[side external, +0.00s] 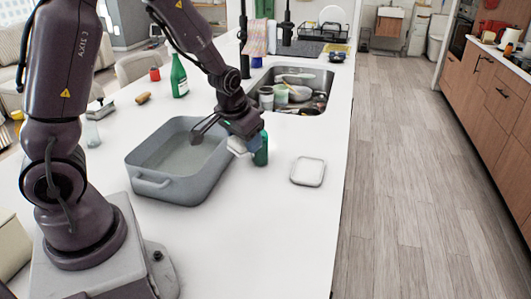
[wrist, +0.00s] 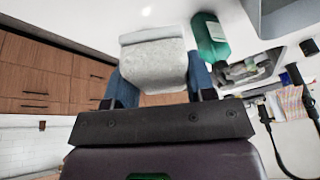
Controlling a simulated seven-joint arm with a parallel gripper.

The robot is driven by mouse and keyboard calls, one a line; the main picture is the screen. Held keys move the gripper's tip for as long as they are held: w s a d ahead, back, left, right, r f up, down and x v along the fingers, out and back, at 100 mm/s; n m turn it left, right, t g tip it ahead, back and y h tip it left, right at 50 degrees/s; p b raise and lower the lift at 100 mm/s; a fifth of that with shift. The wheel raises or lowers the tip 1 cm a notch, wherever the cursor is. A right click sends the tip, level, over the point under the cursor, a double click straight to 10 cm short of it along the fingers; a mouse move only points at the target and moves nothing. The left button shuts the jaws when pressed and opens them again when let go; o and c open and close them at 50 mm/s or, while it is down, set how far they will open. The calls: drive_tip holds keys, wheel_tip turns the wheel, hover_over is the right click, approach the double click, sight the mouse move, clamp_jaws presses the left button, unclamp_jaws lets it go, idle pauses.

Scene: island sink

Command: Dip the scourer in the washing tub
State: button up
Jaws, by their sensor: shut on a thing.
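The scourer (wrist: 153,62), a pale grey and white block, is clamped between the two blue fingers of my gripper (wrist: 160,82) in the wrist view. In the side view my gripper (side external: 240,146) holds the scourer (side external: 237,147), partly hidden, just outside the right side of the washing tub, above the counter. The washing tub (side external: 172,188) is a blue-grey rectangular basin with a handle on its near side. I cannot tell whether it holds water. What seems to be its corner shows at the upper right of the wrist view (wrist: 290,18).
A green bottle (side external: 261,150) stands close beside my gripper. A white square dish (side external: 307,172) lies to the right on open white counter. A sink (side external: 318,105) with dishes is behind.

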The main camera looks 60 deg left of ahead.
drive_tip(key=s+a+n+g+y, duration=0.1)
drive_tip(key=s+a+n, duration=0.3)
drive_tip(key=a, duration=0.9)
drive_tip(key=n+g+y, duration=0.1)
drive_tip(key=g, duration=0.1)
hover_over(187, 165)
drive_tip(key=d, duration=0.2)
drive_tip(key=shift+a+f, duration=0.1)
drive_tip(key=shift+f, duration=7.3)
